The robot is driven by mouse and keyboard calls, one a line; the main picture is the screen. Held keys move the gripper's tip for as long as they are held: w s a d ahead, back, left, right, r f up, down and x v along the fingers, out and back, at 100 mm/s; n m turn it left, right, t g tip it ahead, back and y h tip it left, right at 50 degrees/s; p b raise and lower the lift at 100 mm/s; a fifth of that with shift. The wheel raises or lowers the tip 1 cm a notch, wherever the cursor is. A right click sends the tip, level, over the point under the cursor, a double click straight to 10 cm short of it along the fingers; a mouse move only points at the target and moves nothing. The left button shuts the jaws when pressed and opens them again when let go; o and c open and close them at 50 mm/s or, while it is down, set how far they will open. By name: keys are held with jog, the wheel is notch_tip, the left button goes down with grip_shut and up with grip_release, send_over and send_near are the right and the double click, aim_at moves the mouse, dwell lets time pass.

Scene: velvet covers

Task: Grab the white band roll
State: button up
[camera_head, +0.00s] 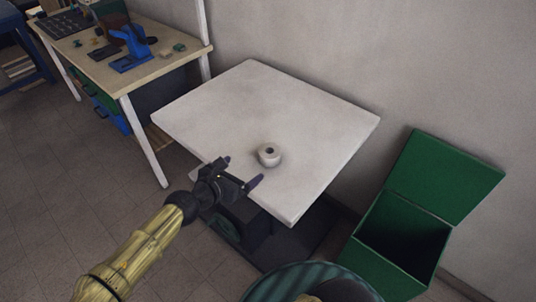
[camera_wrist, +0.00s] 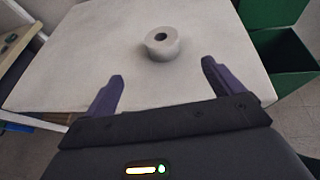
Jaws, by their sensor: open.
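The white band roll (camera_head: 269,159) sits on the white square tabletop (camera_head: 270,95), near its front part. Its dark centre hole faces up. In the wrist view the roll (camera_wrist: 162,49) is beyond the fingertips, between their lines and nearer the middle of the picture. My gripper (camera_head: 242,172) is at the front left edge of the tabletop, a little apart from the roll. Its two dark purple fingers, also in the wrist view (camera_wrist: 162,70), are spread with nothing between them.
A green bin (camera_head: 400,240) with its lid raised stands right of the white table. A wooden workbench (camera_head: 125,75) with a blue tool (camera_head: 132,50) and small items stands at the back left. The rest of the white tabletop is bare. A wall runs behind it.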

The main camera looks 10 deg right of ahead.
aim_at(265, 154)
jog(key=b+x, duration=0.1)
jog(key=x, duration=1)
jog(key=shift+d+f, duration=0.1)
jog(key=shift+d, duration=0.05)
jog(key=shift+w+d+f, duration=0.15)
jog(key=shift+w+d, duration=0.15)
jog(key=shift+w, duration=0.05)
jog(key=shift+w, duration=0.1)
jog(key=shift+w+d+f, duration=0.1)
jog(key=shift+w+d, duration=0.1)
jog(key=x, duration=0.3)
jog(key=shift+d, duration=0.35)
jog(key=shift+w+d+f, duration=0.1)
jog(key=shift+w+d, duration=0.15)
jog(key=shift+w, duration=0.2)
jog(key=shift+s, duration=0.1)
